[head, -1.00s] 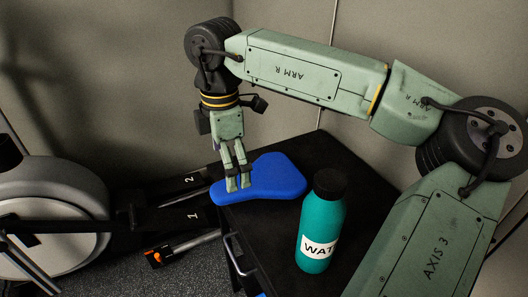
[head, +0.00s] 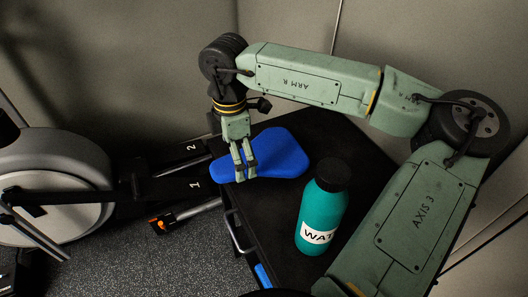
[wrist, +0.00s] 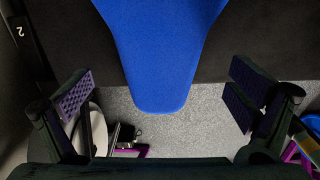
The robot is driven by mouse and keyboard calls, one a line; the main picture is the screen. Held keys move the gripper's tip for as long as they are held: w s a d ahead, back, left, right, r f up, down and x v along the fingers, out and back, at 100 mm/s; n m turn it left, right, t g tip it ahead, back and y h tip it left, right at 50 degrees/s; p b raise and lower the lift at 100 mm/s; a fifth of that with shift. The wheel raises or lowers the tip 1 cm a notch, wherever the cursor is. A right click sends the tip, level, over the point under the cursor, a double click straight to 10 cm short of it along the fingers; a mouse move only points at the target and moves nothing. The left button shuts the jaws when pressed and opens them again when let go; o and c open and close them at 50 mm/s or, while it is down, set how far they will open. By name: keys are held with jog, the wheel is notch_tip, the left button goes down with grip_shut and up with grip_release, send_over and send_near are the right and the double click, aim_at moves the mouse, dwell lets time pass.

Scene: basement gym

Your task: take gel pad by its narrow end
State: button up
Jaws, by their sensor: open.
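The blue gel pad (head: 278,153) lies flat on the black table top, with its narrow end towards the left edge. In the wrist view the pad (wrist: 160,45) tapers to a rounded narrow end that sticks out past the table edge over the grey floor. My gripper (head: 245,178) points down at that narrow end. In the wrist view the two fingers of my gripper (wrist: 160,100) stand wide apart, one on each side of the narrow end, with clear gaps and no contact.
A teal water bottle (head: 321,208) with a black cap stands on the black table (head: 270,222), right of and nearer than the pad. A rowing machine (head: 60,160) stands at the left on the floor. A metal handle (head: 238,235) is on the table's side.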

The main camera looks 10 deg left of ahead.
jog(key=shift+f, duration=1.15)
jog(key=c, duration=1.1)
